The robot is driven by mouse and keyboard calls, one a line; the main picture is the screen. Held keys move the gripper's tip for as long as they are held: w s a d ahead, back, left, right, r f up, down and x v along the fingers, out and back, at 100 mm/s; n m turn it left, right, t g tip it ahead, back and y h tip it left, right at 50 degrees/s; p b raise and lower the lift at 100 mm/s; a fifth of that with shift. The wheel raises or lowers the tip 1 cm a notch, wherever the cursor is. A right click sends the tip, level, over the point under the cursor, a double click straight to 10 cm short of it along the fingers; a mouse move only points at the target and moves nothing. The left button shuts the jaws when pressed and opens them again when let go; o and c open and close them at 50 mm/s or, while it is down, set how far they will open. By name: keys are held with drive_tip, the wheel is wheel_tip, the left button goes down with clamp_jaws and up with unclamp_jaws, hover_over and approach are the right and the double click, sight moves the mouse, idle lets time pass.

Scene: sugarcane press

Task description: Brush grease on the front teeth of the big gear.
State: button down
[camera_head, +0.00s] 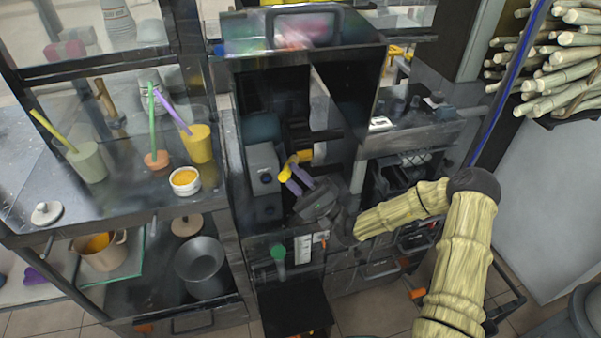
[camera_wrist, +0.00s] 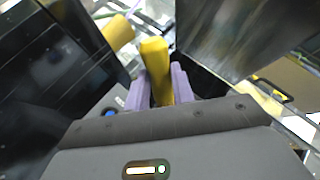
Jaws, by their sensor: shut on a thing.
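My gripper (camera_head: 298,181), with purple fingers, is inside the dark press frame (camera_head: 350,130). In the wrist view the fingers (camera_wrist: 157,88) are shut on an upright yellow handle-like piece (camera_wrist: 155,58). A second yellow cylinder (camera_wrist: 118,32) shows just left of it; in the head view a yellow cylinder (camera_head: 285,174) shows at the fingertips. I cannot tell whether the held piece is a brush or part of the press. No brush bristles show. I cannot make out the big gear or its teeth in either view.
A shelf at left holds a white bowl of yellow-orange stuff (camera_head: 185,181), a yellow cup with a purple stick (camera_head: 198,143), an orange pot with a green stick (camera_head: 157,160) and a pale green cup (camera_head: 87,162). A grey box (camera_head: 263,168) stands close left of my gripper. Cane stalks (camera_head: 560,60) are stacked at right.

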drive_tip(key=shift+s+a, duration=0.1)
drive_tip(key=shift+a, duration=0.15)
drive_tip(key=shift+r+p, duration=0.3)
drive_tip(key=shift+p, duration=0.25)
drive_tip(key=shift+w+d+p, duration=0.2)
drive_tip(key=shift+w+d, duration=0.05)
drive_tip(key=shift+d, duration=0.5)
drive_tip(key=shift+w+d+p, duration=0.2)
drive_tip(key=shift+w+d, duration=0.05)
drive_tip(key=shift+d, duration=0.45)
drive_tip(key=shift+d, duration=0.1)
